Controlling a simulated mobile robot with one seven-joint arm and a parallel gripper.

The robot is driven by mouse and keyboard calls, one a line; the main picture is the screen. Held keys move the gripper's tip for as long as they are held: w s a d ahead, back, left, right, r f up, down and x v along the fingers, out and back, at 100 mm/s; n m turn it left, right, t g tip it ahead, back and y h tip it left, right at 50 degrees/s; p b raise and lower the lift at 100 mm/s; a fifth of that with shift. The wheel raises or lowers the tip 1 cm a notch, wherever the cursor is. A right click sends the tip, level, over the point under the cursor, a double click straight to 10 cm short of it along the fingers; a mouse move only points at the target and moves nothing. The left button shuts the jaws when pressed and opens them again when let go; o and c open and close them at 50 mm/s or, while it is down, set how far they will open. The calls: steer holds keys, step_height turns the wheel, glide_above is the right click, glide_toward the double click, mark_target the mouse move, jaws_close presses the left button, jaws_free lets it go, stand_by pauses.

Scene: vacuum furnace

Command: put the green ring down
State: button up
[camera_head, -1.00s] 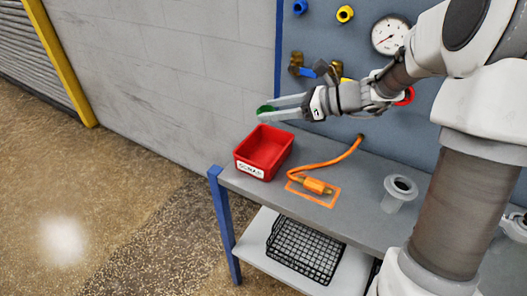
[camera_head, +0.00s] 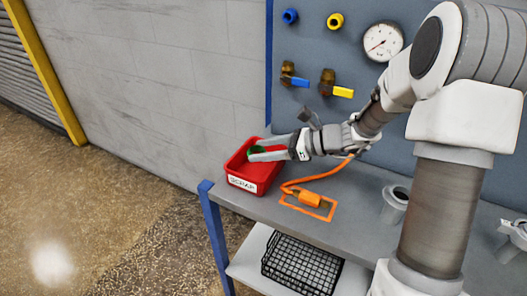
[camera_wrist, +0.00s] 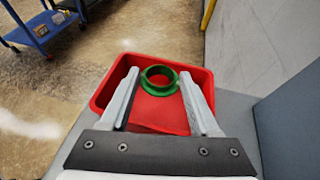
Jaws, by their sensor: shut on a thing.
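The green ring (camera_wrist: 160,80) is held between the fingertips of my gripper (camera_wrist: 160,95) in the wrist view. In the head view the ring (camera_head: 257,150) shows as a small green patch at the fingertips of my gripper (camera_head: 262,153). The gripper is shut on the ring, over the red scrap bin (camera_head: 240,182). In the wrist view the red bin (camera_wrist: 110,82) lies behind and below the ring, with its bare floor showing beneath it. The exact height of the ring above the bin floor is hard to tell.
The bin stands at the left end of the grey bench (camera_head: 238,203). An orange cable with a connector (camera_head: 308,198) lies to its right inside an orange outline. A grey flanged fitting (camera_head: 396,200) stands farther right. A black wire basket (camera_head: 300,265) sits on the lower shelf.

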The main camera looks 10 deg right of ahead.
steer(key=shift+r, duration=0.1)
steer(key=shift+f+b, duration=0.35)
steer(key=shift+f, duration=0.3)
steer(key=o, duration=1.3)
steer(key=shift+r, duration=0.15)
